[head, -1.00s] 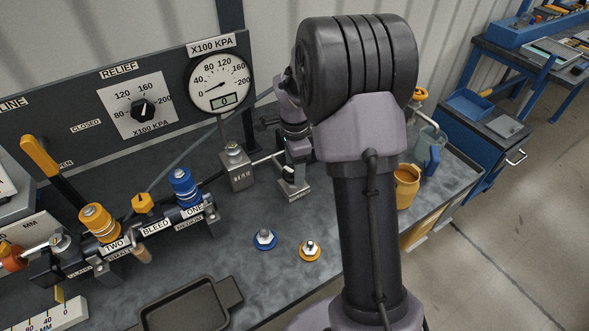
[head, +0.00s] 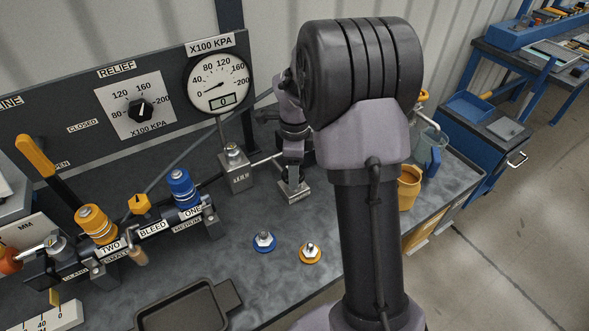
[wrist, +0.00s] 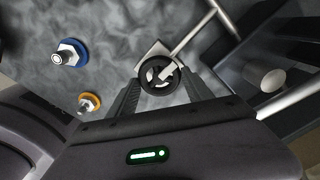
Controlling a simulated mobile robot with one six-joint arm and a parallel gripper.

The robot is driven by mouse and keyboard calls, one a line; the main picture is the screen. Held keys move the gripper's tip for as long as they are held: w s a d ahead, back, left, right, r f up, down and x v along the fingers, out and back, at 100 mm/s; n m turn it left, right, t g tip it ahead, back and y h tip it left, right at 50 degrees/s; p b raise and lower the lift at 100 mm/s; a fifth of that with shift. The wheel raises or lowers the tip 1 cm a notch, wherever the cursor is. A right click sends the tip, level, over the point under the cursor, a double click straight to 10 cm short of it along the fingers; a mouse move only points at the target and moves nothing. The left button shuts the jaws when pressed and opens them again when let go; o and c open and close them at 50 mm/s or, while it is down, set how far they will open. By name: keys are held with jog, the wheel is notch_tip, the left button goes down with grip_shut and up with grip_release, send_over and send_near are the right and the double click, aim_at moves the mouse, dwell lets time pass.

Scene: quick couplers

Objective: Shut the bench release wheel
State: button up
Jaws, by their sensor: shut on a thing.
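In the head view my gripper (head: 293,168) points down at the metal block (head: 295,192) behind my arm. The wheel itself is hidden there by the gripper. I cannot tell how far the wheel is turned.
A gauge (head: 218,83) with its needle near 0 and a relief dial (head: 140,108) stand behind. Blue (head: 264,241) and orange (head: 311,252) couplers lie in front, near a dark tray (head: 190,309). An orange mug (head: 408,186) stands at the right. Clear bench lies around the couplers.

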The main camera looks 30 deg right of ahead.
jog(key=o, duration=1.4)
notch_tip(320, 180, up, 18)
jog(key=p, duration=0.6)
jog(key=shift+f+p, duration=0.25)
jog(key=shift+p, duration=0.05)
